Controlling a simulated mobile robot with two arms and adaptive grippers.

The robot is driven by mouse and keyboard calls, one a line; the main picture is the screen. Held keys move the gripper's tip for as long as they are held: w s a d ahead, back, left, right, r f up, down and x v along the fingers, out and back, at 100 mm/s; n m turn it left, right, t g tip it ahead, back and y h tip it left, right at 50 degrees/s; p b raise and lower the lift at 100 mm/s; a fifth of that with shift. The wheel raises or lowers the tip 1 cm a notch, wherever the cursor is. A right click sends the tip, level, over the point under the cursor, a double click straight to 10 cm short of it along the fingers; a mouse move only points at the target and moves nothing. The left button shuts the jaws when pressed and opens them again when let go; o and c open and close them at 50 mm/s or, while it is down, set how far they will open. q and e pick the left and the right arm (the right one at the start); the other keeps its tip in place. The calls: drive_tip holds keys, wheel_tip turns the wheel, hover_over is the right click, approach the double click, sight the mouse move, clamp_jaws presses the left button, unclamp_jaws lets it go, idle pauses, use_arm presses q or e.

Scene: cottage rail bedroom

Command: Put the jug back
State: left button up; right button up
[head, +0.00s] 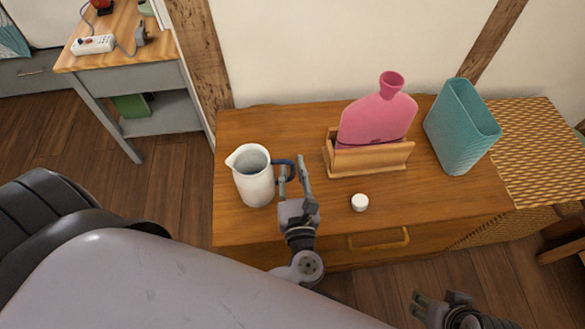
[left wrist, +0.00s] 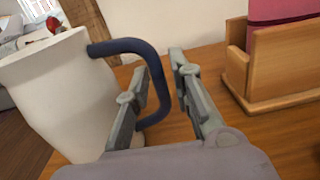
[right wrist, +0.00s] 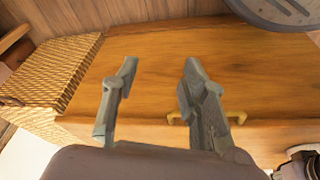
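The white jug (head: 255,180) stands upright on the left part of the wooden cabinet top (head: 400,200). Its dark blue handle (head: 284,165) points right. In the left wrist view the jug (left wrist: 60,90) fills the left side. My left gripper (head: 295,170) is at the handle, fingers apart. In the left wrist view the handle's outer bar (left wrist: 160,90) shows between the two fingers, without clear contact on both sides. My right gripper (right wrist: 155,80) is open and empty; in the head view it is low at the right, in front of the cabinet.
A wooden holder (head: 370,160) with a pink hot-water bottle (head: 378,115) stands right of the jug. A small white round item (head: 360,202) lies near the front edge. A teal basket (head: 460,130) is farther right. A side table (head: 120,55) with a power strip (head: 93,44) stands back left.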

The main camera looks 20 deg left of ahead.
use_arm(q)
drive_tip(key=shift+o, duration=0.5)
drive_tip(key=shift+r, duration=0.15)
drive_tip(key=shift+s+d, duration=0.2)
drive_tip(key=shift+s, duration=0.15)
drive_tip(key=p+v, duration=0.1)
drive_tip(key=v, duration=0.9)
drive_tip(key=shift+s+d, duration=0.4)
drive_tip(key=shift+s, duration=0.15)
use_arm(e)
drive_tip(key=x, duration=0.3)
drive_tip(key=shift+w+r, duration=0.1)
drive_tip(key=shift+w, duration=0.05)
drive_tip(key=shift+a, duration=0.1)
